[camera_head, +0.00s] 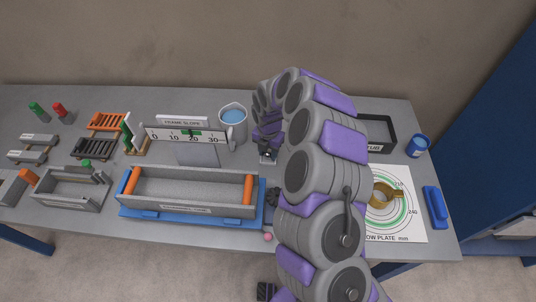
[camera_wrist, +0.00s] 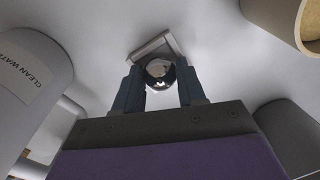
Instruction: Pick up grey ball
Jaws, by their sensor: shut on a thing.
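The grey ball (camera_wrist: 160,70) looks shiny and metallic in the wrist view. It sits between the two dark fingers of my gripper (camera_wrist: 160,88), which are shut on it. A small pale grey block-like piece (camera_wrist: 150,47) shows just beyond the ball; I cannot tell whether they touch. In the head view my gripper (camera_head: 268,157) is low over the table behind my arm, right of the white bucket; the ball is too small and hidden to make out there.
The bucket of blue liquid (camera_head: 233,113) stands left of my gripper. A long grey trough (camera_head: 190,188) on a blue base is in front left. A flow plate sheet (camera_head: 408,222) with a brass ring (camera_head: 383,194) and a dark tray (camera_head: 378,146) lie right. A cylinder labelled CLEAN WATER (camera_wrist: 30,70) is close left.

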